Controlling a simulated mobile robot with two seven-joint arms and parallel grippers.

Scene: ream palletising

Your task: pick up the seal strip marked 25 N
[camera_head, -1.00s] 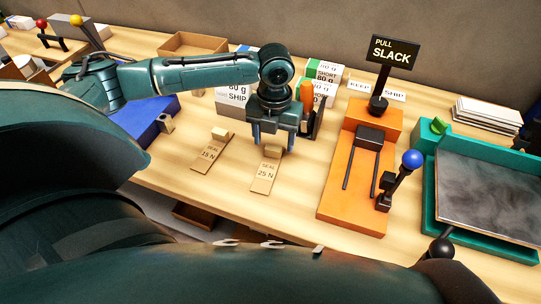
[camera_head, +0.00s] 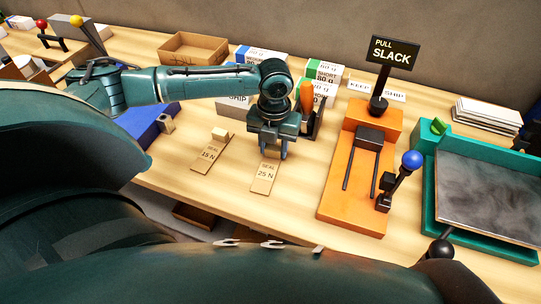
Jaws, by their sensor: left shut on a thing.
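The seal strip marked 25 N (camera_head: 264,178) is a flat tan strip on the wooden table, with a raised block at its far end. My left gripper (camera_head: 270,153) points down over that far end and is shut on the block, which the fingers partly hide. The strip still appears to lie on the table. The seal strip marked 15 N (camera_head: 207,157) lies to the left, apart from the gripper, with its own block (camera_head: 221,134) in plain sight. My right gripper does not show.
An orange fixture (camera_head: 352,190) with a blue-knobbed lever (camera_head: 412,160) and a PULL SLACK sign (camera_head: 393,52) stands to the right. A teal tray (camera_head: 430,210) is farther right. Reams (camera_head: 325,72), an orange-handled tool (camera_head: 306,97) and an open box (camera_head: 193,47) are behind. Table in front is clear.

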